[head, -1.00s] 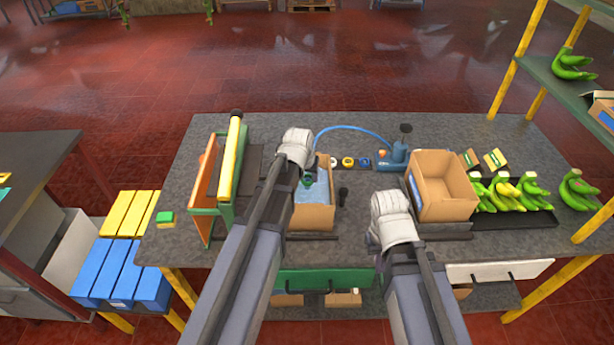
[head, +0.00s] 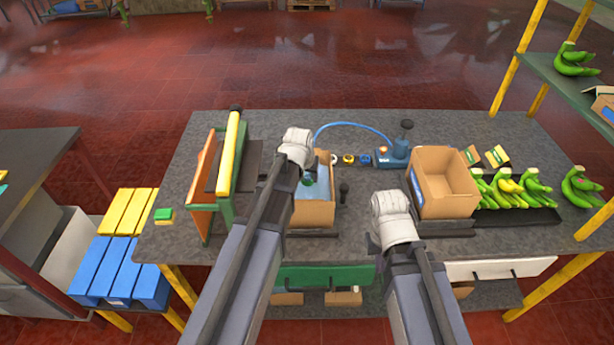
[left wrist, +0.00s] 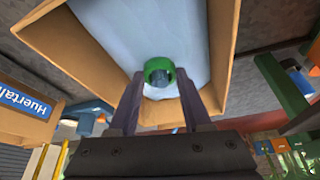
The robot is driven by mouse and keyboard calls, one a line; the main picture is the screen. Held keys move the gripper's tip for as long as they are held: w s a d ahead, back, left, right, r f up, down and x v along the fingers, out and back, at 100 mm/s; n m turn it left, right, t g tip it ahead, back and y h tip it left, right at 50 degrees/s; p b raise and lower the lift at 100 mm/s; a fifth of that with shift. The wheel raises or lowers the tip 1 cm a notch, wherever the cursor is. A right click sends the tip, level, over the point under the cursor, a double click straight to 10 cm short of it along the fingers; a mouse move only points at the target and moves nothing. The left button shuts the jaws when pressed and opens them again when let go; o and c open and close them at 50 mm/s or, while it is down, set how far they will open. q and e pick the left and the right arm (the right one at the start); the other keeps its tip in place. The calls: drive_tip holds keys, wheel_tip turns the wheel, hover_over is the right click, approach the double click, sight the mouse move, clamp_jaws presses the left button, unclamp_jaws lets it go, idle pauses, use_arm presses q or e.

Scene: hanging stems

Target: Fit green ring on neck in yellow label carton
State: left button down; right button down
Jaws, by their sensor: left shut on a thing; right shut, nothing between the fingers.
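A cardboard carton (head: 316,215) with a pale blue liner (head: 322,193) stands on the bench under my left gripper. No yellow label shows on it from here. My left gripper (left wrist: 158,82) is shut on the green ring (left wrist: 158,68) over the liner, inside the carton's opening. The ring also shows in the head view (head: 308,179). A grey-blue piece shows within the ring; I cannot tell whether the ring is around the neck or just above it. My right gripper (head: 373,243) is shut and empty, over the bench between the two cartons.
An open carton (head: 450,206) with a blue label stands to the right. White, yellow and blue rings (head: 348,159) lie behind, near a blue pump (head: 393,158) with a hose. Green bananas (head: 508,188) lie far right. A green-framed rack (head: 226,205) stands left.

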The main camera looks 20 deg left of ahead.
use_arm(q)
drive_tip(key=shift+f+b, duration=0.6)
idle(0.3)
unclamp_jaws()
idle(0.6)
drive_tip(key=shift+r+p, duration=0.25)
drive_tip(key=shift+p, duration=0.05)
idle(0.4)
drive_tip(key=shift+r+p, duration=1.2)
drive_tip(key=shift+r, duration=0.15)
wheel_tip(320, 180, up, 8)
drive_tip(key=p, duration=0.8)
drive_tip(key=shift+r+p, duration=0.2)
drive_tip(key=shift+p, duration=0.1)
